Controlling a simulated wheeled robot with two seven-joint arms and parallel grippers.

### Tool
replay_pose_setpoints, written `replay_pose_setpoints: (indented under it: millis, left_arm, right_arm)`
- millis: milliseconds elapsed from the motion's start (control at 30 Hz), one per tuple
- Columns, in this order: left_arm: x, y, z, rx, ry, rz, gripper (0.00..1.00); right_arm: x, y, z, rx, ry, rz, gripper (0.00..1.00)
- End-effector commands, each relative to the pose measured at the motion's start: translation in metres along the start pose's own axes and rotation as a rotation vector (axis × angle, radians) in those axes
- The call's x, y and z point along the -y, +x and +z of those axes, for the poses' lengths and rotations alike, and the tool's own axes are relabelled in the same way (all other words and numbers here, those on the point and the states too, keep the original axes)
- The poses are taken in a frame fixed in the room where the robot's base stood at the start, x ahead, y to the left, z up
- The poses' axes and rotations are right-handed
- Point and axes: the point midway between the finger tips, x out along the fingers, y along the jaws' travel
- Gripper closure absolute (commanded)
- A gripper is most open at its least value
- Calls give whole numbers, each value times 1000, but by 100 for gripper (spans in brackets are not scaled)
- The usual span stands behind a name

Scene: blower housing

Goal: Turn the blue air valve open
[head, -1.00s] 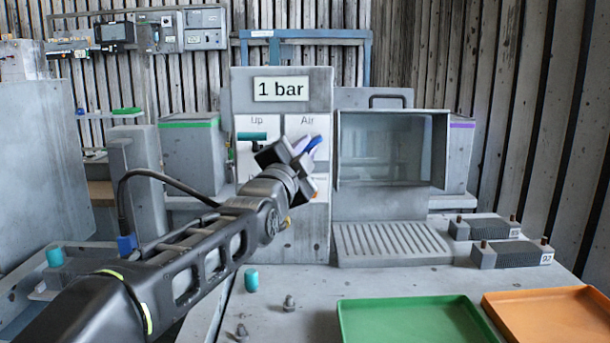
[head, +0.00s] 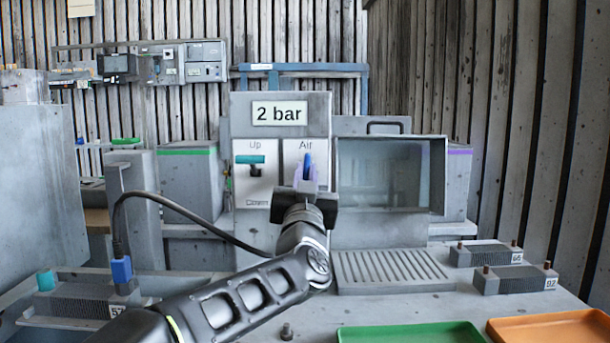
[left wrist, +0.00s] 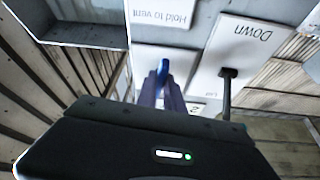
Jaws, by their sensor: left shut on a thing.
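The blue air valve (head: 308,165) is on the white panel marked "Air" on the grey housing, and its handle points upright. My left gripper (head: 306,184) is in front of the panel and shut on the valve handle. In the left wrist view the blue handle (left wrist: 163,70) shows between the fingers (left wrist: 160,92). The display (head: 279,109) above the panels reads "2 bar". My right gripper is in neither view.
A teal lever (head: 250,160) sits on the panel left of the valve. A glass-fronted chamber (head: 388,175) stands close on the right. A green tray (head: 410,334) and an orange tray (head: 550,328) lie in front. A black cable (head: 180,208) loops at the left.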

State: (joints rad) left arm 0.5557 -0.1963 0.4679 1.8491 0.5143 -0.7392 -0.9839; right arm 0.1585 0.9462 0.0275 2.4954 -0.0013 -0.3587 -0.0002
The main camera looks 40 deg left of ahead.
Motion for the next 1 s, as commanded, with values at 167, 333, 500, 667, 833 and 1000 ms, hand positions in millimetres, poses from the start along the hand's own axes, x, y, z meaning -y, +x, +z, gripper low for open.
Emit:
replay_pose_setpoints:
  millis: [167,333,500,667,833,1000]
  left_arm:
    - [-2,0,1,2,-82,-31,100]
    - [-1,0,1,1,-120,-48,100]
    - [-1,0,1,1,-132,-54,100]
    - [-1,0,0,1,-132,-54,100]
    - [-1,0,0,0,-131,-53,83]
    - [-1,0,0,0,-130,-53,69]
  right_arm:
    - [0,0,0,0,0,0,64]
    - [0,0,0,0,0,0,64]
    - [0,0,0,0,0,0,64]
    - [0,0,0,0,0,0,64]
    - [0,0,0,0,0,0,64]
    - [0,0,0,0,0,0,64]
